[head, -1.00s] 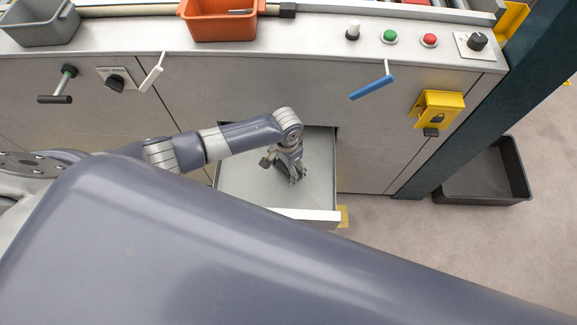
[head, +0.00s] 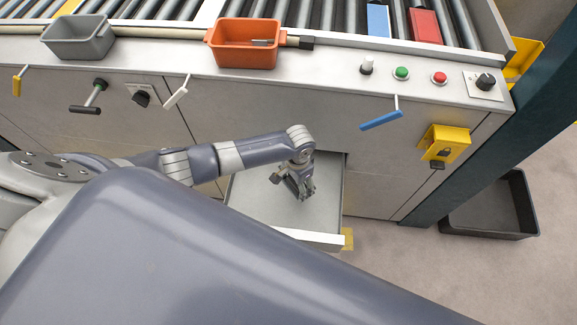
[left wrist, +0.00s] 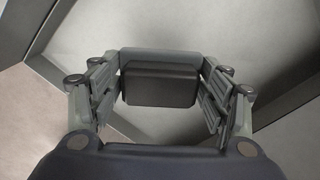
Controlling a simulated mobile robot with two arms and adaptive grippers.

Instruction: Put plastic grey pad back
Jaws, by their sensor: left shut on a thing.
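My left gripper (head: 306,190) is over the open drawer (head: 262,203) below the machine's bench, with its fingers pointing down. In the left wrist view, the left gripper (left wrist: 160,90) is shut on a dark grey, rounded block, which looks like the plastic grey pad (left wrist: 160,84). The pad sits between the two fingers. In the head view I cannot make out the pad against the fingers. The light grey drawer floor shows behind the pad in the wrist view. I cannot tell how high the pad is above it. My right gripper is in neither view.
A grey bin (head: 78,46) and an orange bin (head: 243,56) stand on the ledge. Blue (head: 381,120) and white (head: 176,97) levers stick out from the front above the drawer. A yellow lock box (head: 447,142) is at right. A black tray (head: 490,222) lies on the floor.

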